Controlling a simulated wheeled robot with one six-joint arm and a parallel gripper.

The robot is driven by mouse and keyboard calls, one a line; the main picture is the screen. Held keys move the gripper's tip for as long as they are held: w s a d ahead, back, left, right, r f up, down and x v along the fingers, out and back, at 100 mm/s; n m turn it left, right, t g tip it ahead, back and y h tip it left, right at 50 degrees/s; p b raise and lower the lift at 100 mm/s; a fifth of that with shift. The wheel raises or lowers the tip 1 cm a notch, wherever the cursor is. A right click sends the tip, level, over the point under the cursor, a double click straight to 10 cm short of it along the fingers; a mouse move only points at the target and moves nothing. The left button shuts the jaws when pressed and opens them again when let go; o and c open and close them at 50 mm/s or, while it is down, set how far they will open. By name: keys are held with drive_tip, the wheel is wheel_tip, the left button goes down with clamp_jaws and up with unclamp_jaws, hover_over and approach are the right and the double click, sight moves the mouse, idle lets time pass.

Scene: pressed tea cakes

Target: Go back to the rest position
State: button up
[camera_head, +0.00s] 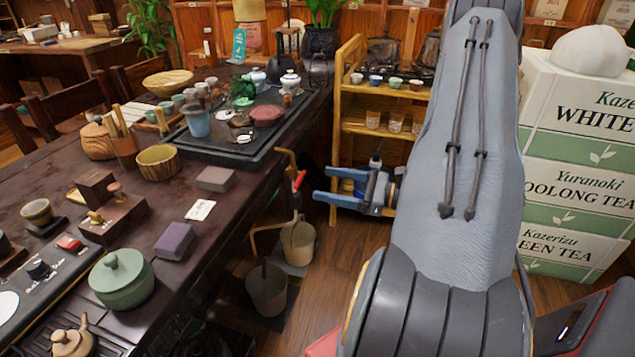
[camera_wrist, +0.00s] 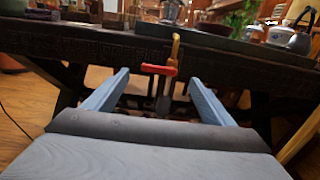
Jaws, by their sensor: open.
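My gripper (camera_head: 320,184) is in the middle of the head view, at the right of the dark tea table's long edge. Its two blue fingers point left, toward the table, and are spread apart with nothing between them. In the wrist view my gripper (camera_wrist: 158,78) also shows open and empty. A brass tap with a red handle (camera_head: 299,180) stands at the table edge just beyond the fingertips. In the wrist view the red handle (camera_wrist: 158,69) appears between the fingers, farther off. My arm covers part of the shelf and floor behind it.
The dark table (camera_head: 215,230) carries a green pot (camera_head: 122,278), a purple block (camera_head: 175,241) and a grey block (camera_head: 216,178). Buckets (camera_head: 298,243) stand below its edge. A wooden shelf (camera_head: 346,95) stands behind my gripper. Stacked tea boxes (camera_head: 575,185) stand at right.

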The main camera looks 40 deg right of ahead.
drive_tip(key=shift+s+d, duration=0.3)
drive_tip(key=shift+s, duration=0.15)
drive_tip(key=s+a+r+n+g+p, duration=0.2)
drive_tip(key=s+a+r+n+g, duration=0.2)
drive_tip(key=a+n+g, duration=0.45)
drive_tip(key=s+a+r+n+g+p, duration=0.25)
drive_tip(key=s+a+n+g, duration=0.2)
drive_tip(key=a, duration=0.75)
drive_tip(key=s+a+r+n+h+p, duration=0.2)
drive_tip(key=s+r+n+h, duration=0.1)
drive_tip(key=r+n+h, duration=0.2)
drive_tip(key=s+a+r+n+g+h+p, duration=0.1)
drive_tip(key=s+a+r+n+h+p, duration=0.1)
drive_tip(key=n, duration=0.8)
drive_tip(key=shift+s+r+h+p, duration=0.75)
drive_tip(key=shift+s+r+h, duration=0.45)
drive_tip(key=shift+r+h, duration=0.75)
drive_tip(key=shift+f, duration=0.1)
